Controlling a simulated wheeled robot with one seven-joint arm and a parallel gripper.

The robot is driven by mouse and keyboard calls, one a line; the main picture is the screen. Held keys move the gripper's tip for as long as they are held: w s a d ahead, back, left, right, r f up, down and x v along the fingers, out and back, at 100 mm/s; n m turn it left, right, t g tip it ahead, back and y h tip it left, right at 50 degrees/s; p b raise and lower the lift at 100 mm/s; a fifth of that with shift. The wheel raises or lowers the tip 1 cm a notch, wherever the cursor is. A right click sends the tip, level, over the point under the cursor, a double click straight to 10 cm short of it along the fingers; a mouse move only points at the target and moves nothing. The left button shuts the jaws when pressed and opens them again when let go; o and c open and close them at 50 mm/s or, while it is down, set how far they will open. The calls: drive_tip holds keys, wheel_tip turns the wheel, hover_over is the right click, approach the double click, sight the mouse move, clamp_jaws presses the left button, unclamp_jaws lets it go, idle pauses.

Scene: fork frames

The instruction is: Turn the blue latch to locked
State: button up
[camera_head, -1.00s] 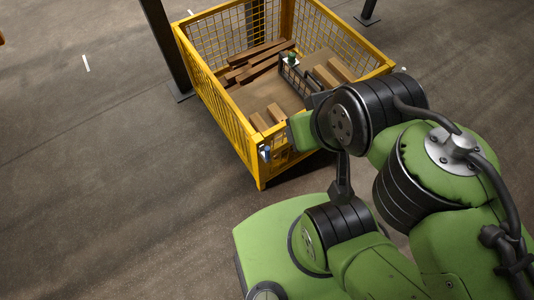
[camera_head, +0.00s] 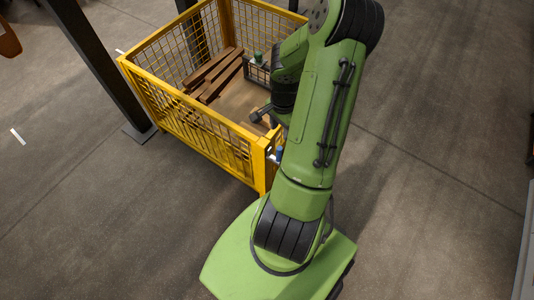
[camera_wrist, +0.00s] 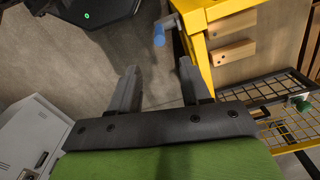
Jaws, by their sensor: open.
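The blue latch (camera_wrist: 159,37) has a blue grip on a grey metal arm and sits at the corner of the yellow mesh crate (camera_wrist: 197,52). In the head view, a small blue part of the latch (camera_head: 280,153) shows at the crate's near corner, partly hidden by my arm. My gripper (camera_wrist: 158,68) is open and empty, with its two dark fingers apart. In the wrist view the blue grip lies beyond the fingertips, roughly in line with the gap between them. The fingers do not visibly touch it. I cannot tell the latch's locked position.
Brown wooden beams (camera_head: 214,75) and wooden blocks (camera_wrist: 232,52) lie in the crate. A small dark mesh basket (camera_wrist: 268,92) with a green item (camera_wrist: 303,102) is inside too. A dark post (camera_head: 98,62) stands left of the crate. Open floor lies at left and right.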

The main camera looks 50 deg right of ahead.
sight(279, 151)
wheel_tip(279, 151, down, 15)
drive_tip(key=b, duration=0.5)
drive_tip(key=shift+r, duration=0.15)
clamp_jaws()
